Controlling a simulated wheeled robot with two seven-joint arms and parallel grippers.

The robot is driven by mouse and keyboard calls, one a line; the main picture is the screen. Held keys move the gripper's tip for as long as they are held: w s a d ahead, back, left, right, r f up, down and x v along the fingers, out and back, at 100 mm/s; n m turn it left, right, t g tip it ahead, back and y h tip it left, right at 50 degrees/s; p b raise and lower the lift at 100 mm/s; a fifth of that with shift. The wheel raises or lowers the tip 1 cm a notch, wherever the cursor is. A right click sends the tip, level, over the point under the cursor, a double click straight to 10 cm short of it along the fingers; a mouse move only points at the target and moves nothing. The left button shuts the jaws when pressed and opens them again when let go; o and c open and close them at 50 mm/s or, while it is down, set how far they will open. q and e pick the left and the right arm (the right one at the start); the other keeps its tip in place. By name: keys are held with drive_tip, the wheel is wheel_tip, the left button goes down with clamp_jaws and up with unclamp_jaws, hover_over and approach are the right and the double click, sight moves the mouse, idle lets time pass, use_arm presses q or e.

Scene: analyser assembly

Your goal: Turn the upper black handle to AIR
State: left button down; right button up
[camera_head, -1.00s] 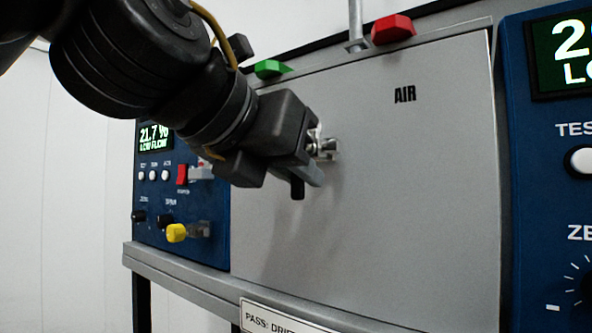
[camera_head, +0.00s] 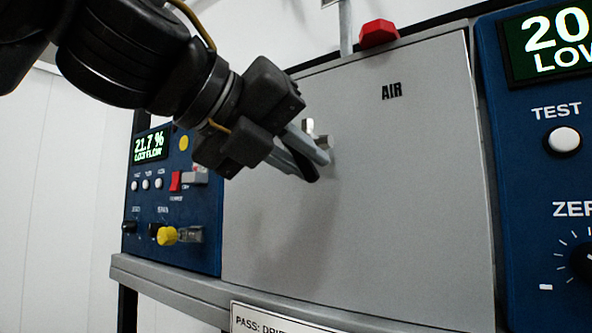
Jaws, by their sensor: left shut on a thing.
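The grey panel (camera_head: 400,190) faces me and carries the black AIR label (camera_head: 391,92) at its upper right. My left gripper (camera_head: 312,160) comes in from the upper left in front of the panel. Its fingers are shut on the black handle (camera_head: 309,174), of which only a small dark piece shows below and between the fingers. A metal valve fitting (camera_head: 312,131) shows just behind the fingertips. The handle lies below and to the left of the AIR label; most of it is hidden by the fingers. My right gripper is not in view.
A red knob (camera_head: 379,33) sits on the panel's top edge beside a vertical pipe (camera_head: 345,28). Blue analysers flank the panel, one at left (camera_head: 160,246) with a yellow knob (camera_head: 167,236), one at right (camera_head: 520,200). A grey shelf edge (camera_head: 180,291) runs below.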

use_arm(q)
drive_tip(key=shift+r, duration=0.15)
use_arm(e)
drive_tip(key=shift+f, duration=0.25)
use_arm(q)
drive_tip(key=c, duration=1.4)
unclamp_jaws()
drive_tip(key=shift+d, duration=0.1)
drive_tip(key=b+v, duration=0.2)
drive_tip(key=v, duration=0.8)
drive_tip(key=shift+a, duration=0.4)
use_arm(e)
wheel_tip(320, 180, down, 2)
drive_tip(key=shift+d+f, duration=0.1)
use_arm(q)
drive_tip(key=shift+s, duration=0.1)
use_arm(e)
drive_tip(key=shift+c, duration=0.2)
